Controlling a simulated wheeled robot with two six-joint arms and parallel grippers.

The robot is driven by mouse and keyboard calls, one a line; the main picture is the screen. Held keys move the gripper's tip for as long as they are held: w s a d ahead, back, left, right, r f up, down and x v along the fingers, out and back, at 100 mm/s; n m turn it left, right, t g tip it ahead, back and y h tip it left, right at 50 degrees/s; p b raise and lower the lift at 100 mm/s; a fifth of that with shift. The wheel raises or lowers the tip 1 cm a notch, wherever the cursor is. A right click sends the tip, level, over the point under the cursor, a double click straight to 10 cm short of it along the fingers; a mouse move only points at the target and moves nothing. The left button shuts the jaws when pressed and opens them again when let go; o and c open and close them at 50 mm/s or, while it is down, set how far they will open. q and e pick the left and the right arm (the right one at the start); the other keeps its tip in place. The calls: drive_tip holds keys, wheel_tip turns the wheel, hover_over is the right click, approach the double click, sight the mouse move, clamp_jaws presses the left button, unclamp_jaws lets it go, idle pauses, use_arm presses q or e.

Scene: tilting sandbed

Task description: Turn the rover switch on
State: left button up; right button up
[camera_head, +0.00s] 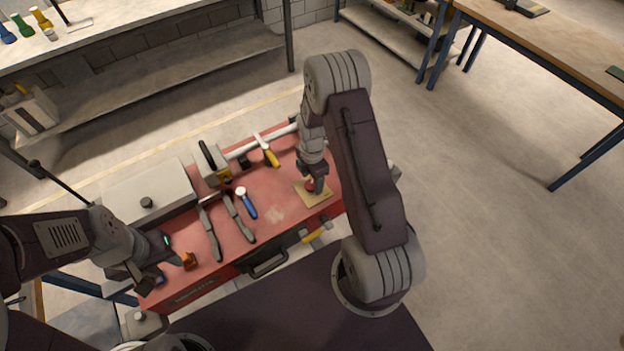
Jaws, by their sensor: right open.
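A small tan plate (316,199) with a red part (309,184) on it lies on the right side of the red toolbox top. It may be the rover switch, but its on or off state is too small to tell. My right gripper (314,186) points down right over the plate, open, and hides part of the red part. Whether it touches is unclear. My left gripper (150,280) is low over the left front end of the toolbox, far from the plate. Its finger opening cannot be made out.
The red toolbox (275,185) carries a blue-handled tool (246,203), grey flat tools (210,235), a yellow-handled hammer (267,150) and a small orange block (188,261) beside my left gripper. A grey box (150,200) stands behind left. Floor at right is clear.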

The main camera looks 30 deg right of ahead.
drive_tip(key=shift+s+a+f, duration=0.15)
drive_tip(key=shift+a+f, duration=0.15)
drive_tip(key=shift+f, duration=0.25)
drive_tip(key=shift+d, duration=0.15)
drive_tip(key=shift+c, duration=0.9)
clamp_jaws()
use_arm(q)
drive_tip(key=shift+s+a+r, duration=0.1)
drive_tip(key=shift+a, duration=0.1)
